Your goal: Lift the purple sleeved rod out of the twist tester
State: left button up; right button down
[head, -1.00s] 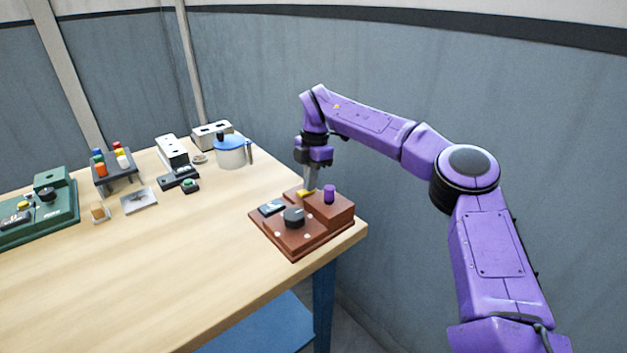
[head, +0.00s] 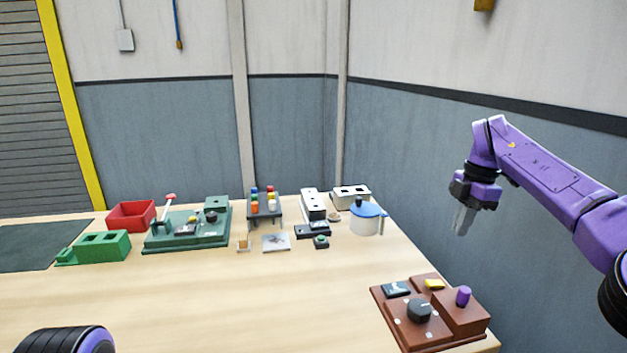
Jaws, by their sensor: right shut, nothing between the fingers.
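The purple sleeved rod (head: 463,296) stands upright in the raised block of the brown twist tester (head: 443,323), at the table's right front. Only its purple upper part shows. The tester also has a black knob (head: 419,310), a small display (head: 396,289) and a yellow piece (head: 434,284). My right gripper (head: 461,222) points down, shut and empty, well above the tester and apart from the rod. My left gripper is out of view; only a part of my left arm shows at the bottom left.
A blue-lidded pot (head: 367,219), a rack of coloured pegs (head: 264,205), a green device (head: 187,230), a green block (head: 100,246) and a red bin (head: 131,215) stand along the back. The middle of the wooden table (head: 270,300) is clear.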

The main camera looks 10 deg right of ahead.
aim_at(460, 305)
jog(key=k, duration=1)
